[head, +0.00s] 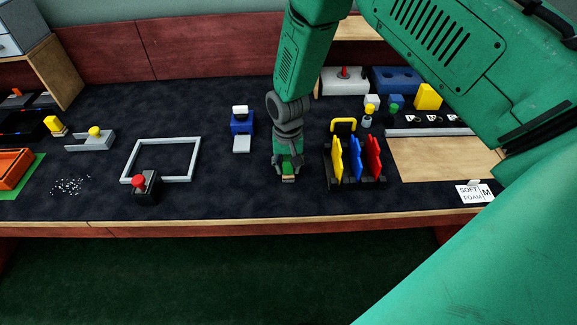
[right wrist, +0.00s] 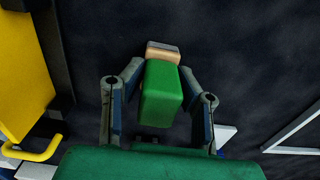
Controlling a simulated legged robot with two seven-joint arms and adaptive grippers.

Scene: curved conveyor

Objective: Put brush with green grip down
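The brush with the green grip (right wrist: 161,96) is between the fingers of my right gripper (right wrist: 160,76) in the right wrist view. Its green grip faces the camera, and a pale tan end (right wrist: 163,51) shows beyond the fingertips. In the head view my right gripper (head: 288,168) points down at the dark work surface, with the brush's tan end (head: 288,178) low beneath it. I cannot tell whether the brush touches the surface. My left gripper is not in view.
A rack (head: 355,180) with yellow, blue and red panels stands just right of the gripper. A blue device (head: 241,123) stands to the left, with a grey frame (head: 128,162) and a red button box (head: 147,188) farther left. Dark table (head: 225,190) is clear in front.

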